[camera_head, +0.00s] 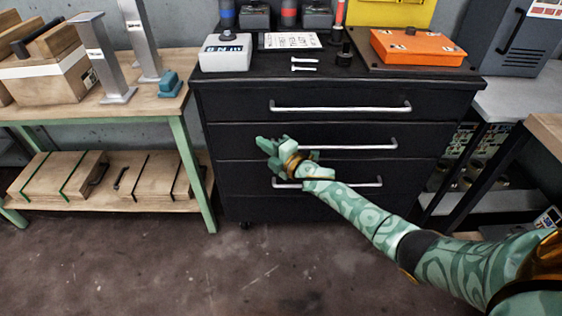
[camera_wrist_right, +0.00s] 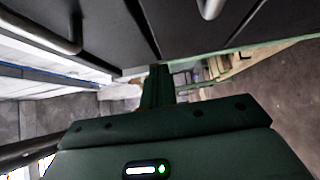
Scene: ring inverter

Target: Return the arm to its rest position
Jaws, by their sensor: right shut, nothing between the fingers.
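My right arm reaches in from the lower right of the head view, patterned in green. Its gripper (camera_head: 264,145) is shut and empty in front of the black drawer cabinet (camera_head: 237,175), near the left ends of the middle and lower drawer handles. In the right wrist view the shut fingers (camera_wrist_right: 158,80) show as a dark green block, with a dark drawer front above them and nothing held. Whether the gripper touches the cabinet cannot be told. My left gripper is not in view.
The cabinet's drawers look shut, with silver handles (camera_head: 340,107). An orange case (camera_head: 422,47), a grey box (camera_head: 225,55) and two white pieces (camera_head: 303,64) lie on top. A wooden bench (camera_head: 125,105) stands at left. The floor (camera_head: 250,270) in front is clear.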

